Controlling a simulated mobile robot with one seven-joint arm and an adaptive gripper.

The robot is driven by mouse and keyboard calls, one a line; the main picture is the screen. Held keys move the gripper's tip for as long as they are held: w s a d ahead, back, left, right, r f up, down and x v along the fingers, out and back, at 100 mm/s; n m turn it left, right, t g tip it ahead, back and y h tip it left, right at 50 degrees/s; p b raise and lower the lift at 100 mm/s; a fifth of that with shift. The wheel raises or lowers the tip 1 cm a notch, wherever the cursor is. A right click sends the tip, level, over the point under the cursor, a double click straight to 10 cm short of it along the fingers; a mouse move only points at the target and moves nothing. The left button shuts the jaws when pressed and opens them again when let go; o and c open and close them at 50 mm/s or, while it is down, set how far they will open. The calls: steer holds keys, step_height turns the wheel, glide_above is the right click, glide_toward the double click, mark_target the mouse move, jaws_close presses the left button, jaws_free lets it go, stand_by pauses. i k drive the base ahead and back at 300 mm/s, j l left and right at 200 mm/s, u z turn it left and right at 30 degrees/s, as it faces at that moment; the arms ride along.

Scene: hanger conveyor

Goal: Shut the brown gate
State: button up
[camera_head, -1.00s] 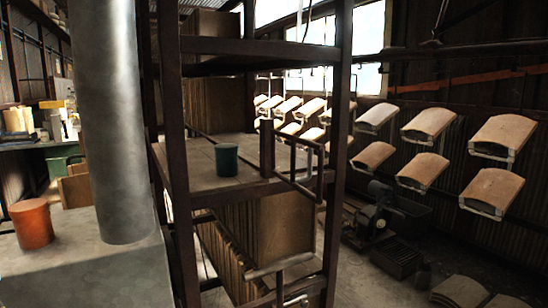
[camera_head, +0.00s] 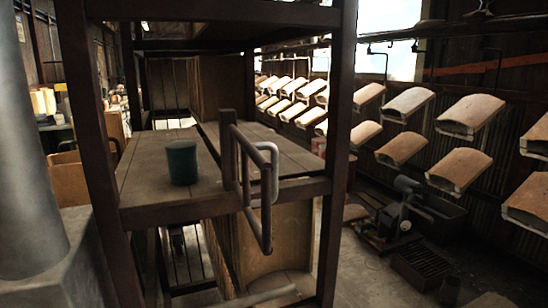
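The brown gate (camera_head: 255,215) is a small frame of dark brown bars, fixed to an upright post at the front of the rack's middle shelf. It juts out from the shelf toward me, at an angle to the shelf's front edge, so it stands open. A lighter grey bar handle (camera_head: 273,170) is on its right side. A dark green can (camera_head: 181,163) stands upright on the wooden shelf, left of the gate and apart from it. My gripper is not in view.
The dark metal rack (camera_head: 95,150) has uprights on both sides of the shelf opening. A grey pillar (camera_head: 28,170) stands close at the left. Rows of curved tiles (camera_head: 470,115) hang at the right. A machine (camera_head: 395,215) stands on the floor below them, and bare floor lies between it and the rack.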

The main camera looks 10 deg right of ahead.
mark_target(269, 170)
steer(key=l, duration=0.1)
steer(key=k+l+z, duration=0.25)
steer(key=l, duration=0.35)
steer(key=l+z, duration=0.3)
steer(key=l, duration=0.3)
